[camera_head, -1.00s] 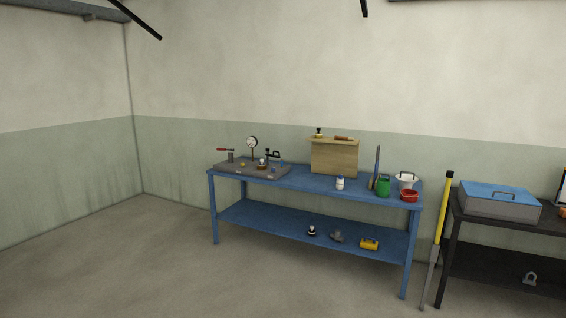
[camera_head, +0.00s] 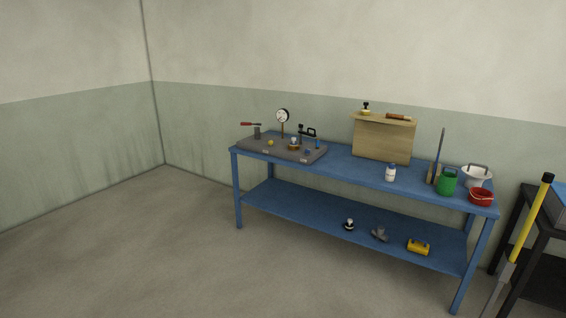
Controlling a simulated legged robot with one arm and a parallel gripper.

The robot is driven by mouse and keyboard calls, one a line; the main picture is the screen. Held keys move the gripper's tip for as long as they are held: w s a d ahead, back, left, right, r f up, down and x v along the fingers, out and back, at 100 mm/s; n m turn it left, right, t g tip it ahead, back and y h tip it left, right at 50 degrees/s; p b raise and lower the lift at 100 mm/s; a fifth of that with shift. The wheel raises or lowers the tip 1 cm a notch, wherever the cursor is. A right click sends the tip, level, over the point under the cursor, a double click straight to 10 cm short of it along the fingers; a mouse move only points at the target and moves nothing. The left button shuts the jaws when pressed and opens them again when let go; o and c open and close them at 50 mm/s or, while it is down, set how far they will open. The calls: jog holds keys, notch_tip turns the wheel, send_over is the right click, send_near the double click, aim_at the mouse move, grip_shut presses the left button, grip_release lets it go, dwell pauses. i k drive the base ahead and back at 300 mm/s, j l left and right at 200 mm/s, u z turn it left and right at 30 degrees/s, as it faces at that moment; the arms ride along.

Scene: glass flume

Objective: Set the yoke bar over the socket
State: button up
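A grey base plate (camera_head: 255,147) lies on the left end of the blue workbench (camera_head: 340,165). On it stand a round brass-coloured fitting with a pale top (camera_head: 293,145), a dark upright part with a black looped handle (camera_head: 309,132), and a dial gauge (camera_head: 283,116) on a post. A red-handled lever (camera_head: 251,124) and a small yellow knob (camera_head: 270,142) are at its left. The parts are small at this distance, and I cannot tell which is the yoke bar or which is the socket. My gripper is not in view.
A yellow-handled tool (camera_head: 532,217) leans at the right by a dark table. The floor before the bench is clear.

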aim_at(307, 133)
jog(key=i, duration=4.2)
